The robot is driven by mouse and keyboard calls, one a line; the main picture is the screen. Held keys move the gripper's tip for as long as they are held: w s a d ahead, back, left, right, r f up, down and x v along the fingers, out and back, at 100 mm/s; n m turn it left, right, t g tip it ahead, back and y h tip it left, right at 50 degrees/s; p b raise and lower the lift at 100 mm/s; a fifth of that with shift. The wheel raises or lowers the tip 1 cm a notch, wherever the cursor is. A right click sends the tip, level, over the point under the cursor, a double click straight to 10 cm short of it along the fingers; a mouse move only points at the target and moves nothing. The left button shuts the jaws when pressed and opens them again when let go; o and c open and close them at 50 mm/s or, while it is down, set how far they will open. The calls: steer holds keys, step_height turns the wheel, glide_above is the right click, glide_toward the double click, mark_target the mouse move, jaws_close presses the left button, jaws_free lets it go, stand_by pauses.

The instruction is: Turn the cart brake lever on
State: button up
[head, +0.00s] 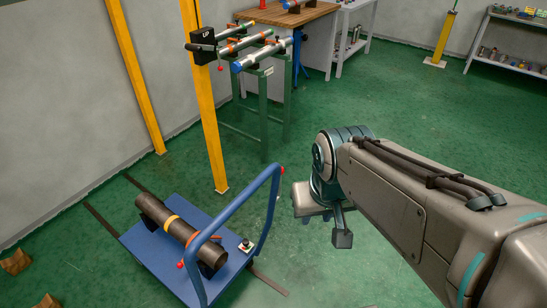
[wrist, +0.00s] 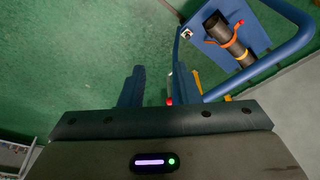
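The blue cart (head: 150,262) stands on the floor at lower left, with a raised tube handle (head: 240,196). A small red knob (head: 281,170) shows at the handle's upper right corner; whether it is the brake lever's end I cannot tell. My gripper (head: 335,222) is right of the handle, apart from it in the head view, its fingers partly hidden. In the wrist view, my gripper (wrist: 160,88) has its two dark fingers spread, with a red knob (wrist: 169,101) showing between them. I cannot tell whether they touch it. The cart handle (wrist: 255,75) is right of the fingers.
A dark pipe (head: 182,232) with a yellow band lies on the cart. A small switch-like fitting (head: 246,246) sits on its deck. A yellow post (head: 206,110) and a green pipe stand (head: 265,100) are behind. Green floor at right is clear.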

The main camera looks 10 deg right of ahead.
steer(key=w+a+f+m+g+y+b, duration=0.2)
steer(key=w+f+m+g+y+b, duration=0.15)
steer(key=w+f+m, duration=0.35)
steer(key=m+t+y+b, duration=0.9)
steer(key=m+t+y, duration=0.25)
steer(key=m, duration=0.55)
glide_toward(280, 182)
steer(key=s+d+r, duration=0.1)
steer(key=d+r, duration=0.2)
steer(key=shift+m+g, duration=0.3)
steer(key=shift+g, duration=0.1)
steer(key=x, duration=1.3)
steer(key=shift+w+a, duration=0.1)
steer(key=shift+a, duration=0.05)
steer(key=shift+c, duration=0.3)
steer(key=shift+r, duration=0.1)
jaws_close()
